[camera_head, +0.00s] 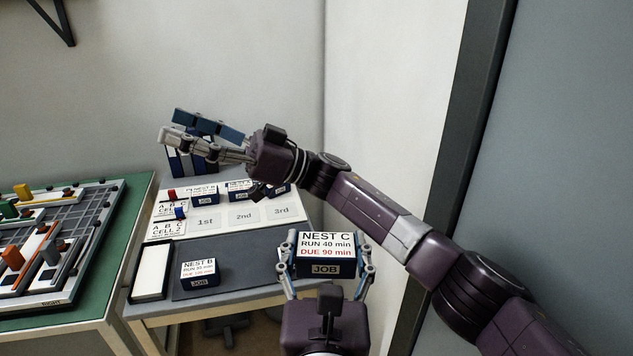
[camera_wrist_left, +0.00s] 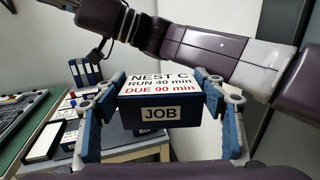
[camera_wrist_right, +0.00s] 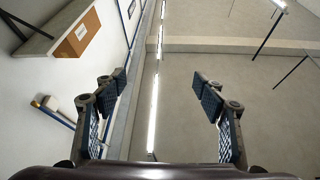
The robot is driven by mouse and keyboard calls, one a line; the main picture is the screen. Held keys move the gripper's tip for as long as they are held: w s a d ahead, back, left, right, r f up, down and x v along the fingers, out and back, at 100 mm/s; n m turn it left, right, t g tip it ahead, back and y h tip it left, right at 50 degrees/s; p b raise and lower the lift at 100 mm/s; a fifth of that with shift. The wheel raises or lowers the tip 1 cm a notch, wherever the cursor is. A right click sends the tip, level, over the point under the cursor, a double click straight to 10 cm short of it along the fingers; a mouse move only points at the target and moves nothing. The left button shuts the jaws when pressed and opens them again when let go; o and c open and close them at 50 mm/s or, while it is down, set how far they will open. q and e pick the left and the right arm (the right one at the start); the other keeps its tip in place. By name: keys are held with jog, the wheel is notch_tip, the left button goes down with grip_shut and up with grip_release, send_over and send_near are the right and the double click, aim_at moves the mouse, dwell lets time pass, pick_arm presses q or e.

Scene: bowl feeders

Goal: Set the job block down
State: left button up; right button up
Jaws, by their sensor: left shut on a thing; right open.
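The job block, a dark blue block (camera_head: 326,268) marked NEST C, RUN 40 min, DUE 90 min, is between the fingers of my left gripper (camera_head: 326,252). The fingers press on its two sides, and it is upright. In the left wrist view the block (camera_wrist_left: 160,117) fills the middle, its JOB label facing me. It appears above the near right edge of the small table; whether it touches anything below is hidden. My right gripper (camera_head: 172,124) is open and empty, raised over the table's back left. Its spread fingers show in the right wrist view (camera_wrist_right: 164,88).
Another job block, NEST B (camera_head: 198,272), stands on the dark grey mat (camera_head: 245,262). Behind is a white board (camera_head: 222,212) with 1st, 2nd and 3rd spaces, bare in view. More job blocks (camera_head: 240,190) stand at its back. A green table (camera_head: 118,225) with a feeder board is left.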

jog(key=s+a+r+n+g+h, duration=0.1)
jog(key=s+a+n+g+h, duration=0.15)
jog(key=s, duration=0.25)
jog(key=s+a+r+n+g+h, duration=0.1)
jog(key=s+g+h, duration=0.1)
jog(key=s+h, duration=0.25)
jog(key=m+t+h, duration=0.6)
jog(key=t+h, duration=0.3)
jog(key=h, duration=0.8)
send_near(325, 245)
jog(key=f, duration=0.3)
jog(key=d+f, duration=0.1)
jog(key=f, duration=0.7)
jog(key=shift+s+d+f, duration=0.1)
jog(key=shift+d, duration=0.05)
